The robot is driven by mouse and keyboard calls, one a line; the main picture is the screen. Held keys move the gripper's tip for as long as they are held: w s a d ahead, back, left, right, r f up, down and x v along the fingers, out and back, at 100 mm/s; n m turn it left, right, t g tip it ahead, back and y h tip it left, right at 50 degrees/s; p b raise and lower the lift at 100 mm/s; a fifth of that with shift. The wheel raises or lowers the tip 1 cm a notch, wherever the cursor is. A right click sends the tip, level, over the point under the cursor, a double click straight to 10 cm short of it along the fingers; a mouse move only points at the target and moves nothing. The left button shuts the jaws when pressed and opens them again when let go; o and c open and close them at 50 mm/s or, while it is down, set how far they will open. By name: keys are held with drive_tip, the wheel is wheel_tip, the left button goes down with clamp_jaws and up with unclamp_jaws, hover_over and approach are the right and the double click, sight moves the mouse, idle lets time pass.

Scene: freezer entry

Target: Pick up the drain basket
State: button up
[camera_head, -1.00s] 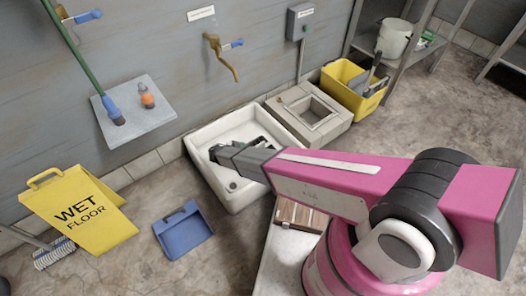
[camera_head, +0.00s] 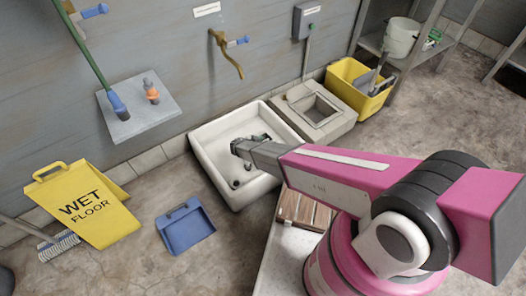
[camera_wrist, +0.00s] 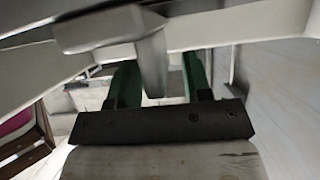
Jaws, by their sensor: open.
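My gripper (camera_head: 262,137) is over the white sink (camera_head: 205,158) in the head view, and its arm reaches in from the right. In the wrist view my gripper (camera_wrist: 160,76) shows two green fingers spread apart. A pale grey post (camera_wrist: 152,62) with light bars joined to it stands between or just beyond the fingers; I cannot tell whether they touch. This may be part of the drain basket, but I cannot be sure. In the head view the basket is not clear; only small dark spots show in the sink, partly hidden by my gripper.
A stone block (camera_head: 338,128) with a square opening adjoins the sink on the right, with a yellow bucket (camera_head: 345,72) beyond it. A brass tap (camera_head: 224,58) juts from the wall above the sink.

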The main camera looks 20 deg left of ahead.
clamp_jaws()
drive_tip(key=shift+r, duration=0.1)
